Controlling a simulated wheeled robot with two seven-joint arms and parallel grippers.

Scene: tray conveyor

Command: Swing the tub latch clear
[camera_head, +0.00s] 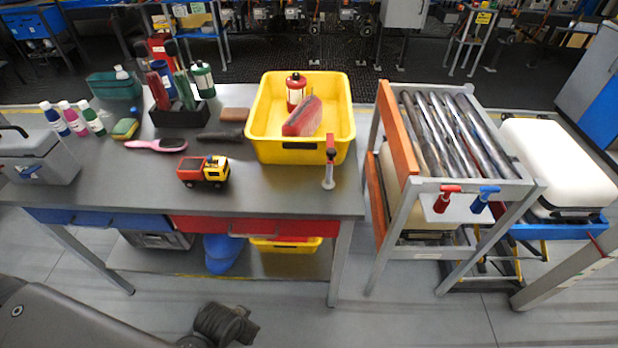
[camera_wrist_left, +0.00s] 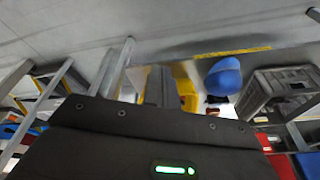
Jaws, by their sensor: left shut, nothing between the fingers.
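The yellow tub (camera_head: 258,140) stands at the right end of the grey table and holds a red bottle (camera_head: 296,92) and a red-and-grey brush-like item (camera_head: 303,117). The tub latch (camera_head: 330,155), a red-topped lever on a pale upright, stands at the tub's front right corner, its red part against the tub's front wall. My left gripper (camera_head: 225,324) is low in front of the table, well away from the latch, shut and empty. The left wrist view shows its fingers (camera_wrist_left: 157,86) over the floor; the latch is not seen there. My right gripper is out of view.
A toy truck (camera_head: 203,171), pink brush (camera_head: 155,145), dark caddy (camera_head: 180,116) and grey toolbox (camera_head: 38,157) sit on the table (camera_head: 270,190). A roller frame (camera_head: 391,130) with red and blue handles stands right. A blue bucket (camera_wrist_left: 224,77) is under the table.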

